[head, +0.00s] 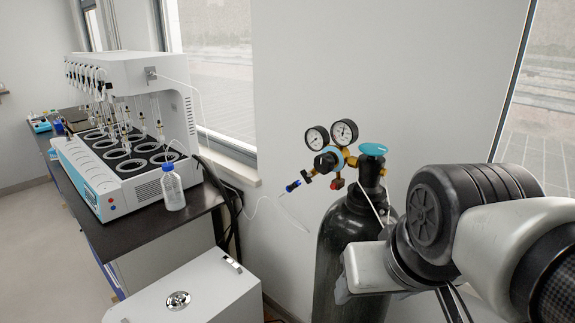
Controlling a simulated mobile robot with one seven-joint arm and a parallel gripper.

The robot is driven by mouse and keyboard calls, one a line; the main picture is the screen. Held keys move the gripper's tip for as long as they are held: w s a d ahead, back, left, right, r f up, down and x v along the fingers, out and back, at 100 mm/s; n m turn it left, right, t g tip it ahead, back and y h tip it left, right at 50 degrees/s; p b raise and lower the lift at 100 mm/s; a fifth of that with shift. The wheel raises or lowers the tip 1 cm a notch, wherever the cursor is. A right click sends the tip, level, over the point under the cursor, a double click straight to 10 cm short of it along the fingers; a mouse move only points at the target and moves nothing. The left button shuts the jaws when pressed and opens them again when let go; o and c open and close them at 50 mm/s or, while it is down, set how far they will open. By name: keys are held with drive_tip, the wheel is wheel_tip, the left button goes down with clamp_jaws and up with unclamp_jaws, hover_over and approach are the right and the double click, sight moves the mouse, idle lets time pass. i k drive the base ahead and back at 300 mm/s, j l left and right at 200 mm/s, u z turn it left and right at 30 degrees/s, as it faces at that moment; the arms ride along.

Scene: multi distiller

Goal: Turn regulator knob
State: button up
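The regulator (342,157) is mounted on top of a black gas cylinder (345,250) right of the middle of the head view. Its dark knob (326,161) faces the camera side, in front of a blue regulator body. Two round gauges sit above it, a left gauge (317,138) and a right gauge (344,132). A separate teal cylinder valve handle (373,149) is to the right of the regulator. My arm reaches in from the right and overlaps the right side of the cylinder. My gripper's fingertips cannot be made out. Nothing of mine visibly touches the knob.
A multi-position distiller (130,75) stands on a dark bench (110,240) at left, with a blue-capped bottle (172,188) at its front corner. A white cabinet (190,290) stands low in front.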

sight(325, 164)
drive_tip(key=k+j+u, duration=0.25)
drive_tip(key=j+u, duration=0.25)
drive_tip(key=k+j+u, duration=0.1)
drive_tip(key=j+u, duration=0.15)
